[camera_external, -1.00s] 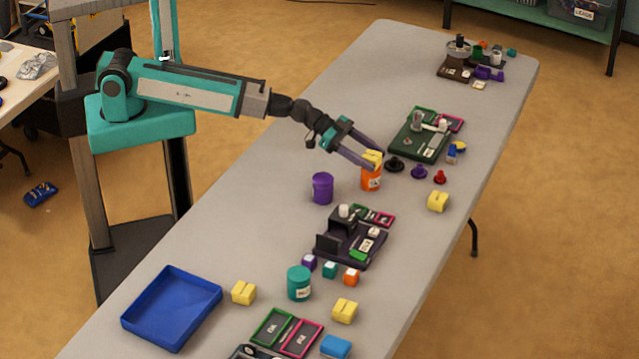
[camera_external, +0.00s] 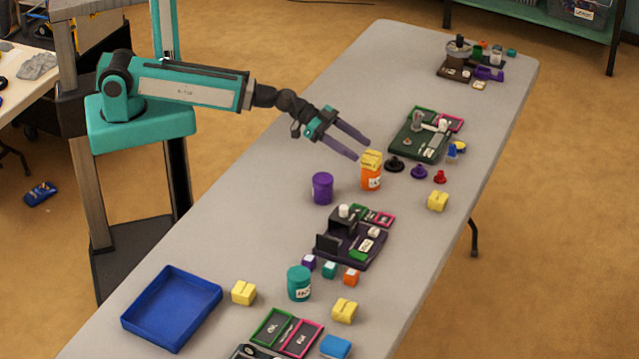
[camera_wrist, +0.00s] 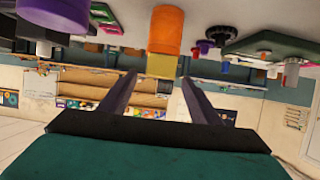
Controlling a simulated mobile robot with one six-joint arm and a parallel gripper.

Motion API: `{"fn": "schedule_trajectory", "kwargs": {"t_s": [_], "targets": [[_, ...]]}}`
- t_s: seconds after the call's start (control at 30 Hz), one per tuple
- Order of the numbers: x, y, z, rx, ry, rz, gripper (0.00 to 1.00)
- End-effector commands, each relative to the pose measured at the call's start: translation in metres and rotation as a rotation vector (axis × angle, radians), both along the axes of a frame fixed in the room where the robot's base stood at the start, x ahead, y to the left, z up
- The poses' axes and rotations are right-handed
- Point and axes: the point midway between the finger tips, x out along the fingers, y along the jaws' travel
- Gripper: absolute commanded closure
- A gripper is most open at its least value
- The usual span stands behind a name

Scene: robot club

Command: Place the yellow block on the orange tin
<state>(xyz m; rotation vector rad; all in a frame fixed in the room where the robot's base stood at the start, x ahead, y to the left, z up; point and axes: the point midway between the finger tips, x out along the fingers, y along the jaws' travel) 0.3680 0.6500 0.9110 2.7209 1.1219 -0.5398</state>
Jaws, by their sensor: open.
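The yellow block (camera_external: 371,160) rests on top of the orange tin (camera_external: 371,180), which stands upright on the table. In the wrist view, which is upside down, the yellow block (camera_wrist: 161,65) touches the end of the orange tin (camera_wrist: 166,30). My gripper (camera_external: 363,149) is open and empty, just up and left of the block in the outside view. In the wrist view, the two fingers (camera_wrist: 155,78) point toward the block with a gap between them, and the block lies beyond the tips.
A purple tin (camera_external: 322,188) stands left of the orange tin. A dark pawn-like piece (camera_external: 395,164), a purple one (camera_external: 419,171) and a green board (camera_external: 418,137) are to the right. A blue tray (camera_external: 126,318) is at front left.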

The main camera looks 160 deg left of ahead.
Motion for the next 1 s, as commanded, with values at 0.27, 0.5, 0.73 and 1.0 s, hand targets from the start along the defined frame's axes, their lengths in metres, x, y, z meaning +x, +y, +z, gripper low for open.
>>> {"fn": "schedule_trajectory", "kwargs": {"t_s": [0.27,0.5,0.73,1.0], "targets": [[-0.004,-0.004,0.006,-0.002,0.0,-0.001,0.43],[-0.008,-0.008,0.008,-0.002,0.0,-0.001,0.43],[-0.011,-0.011,0.009,-0.002,0.0,0.002,0.43],[-0.014,-0.013,0.008,-0.001,0.0,0.004,0.43]]}}
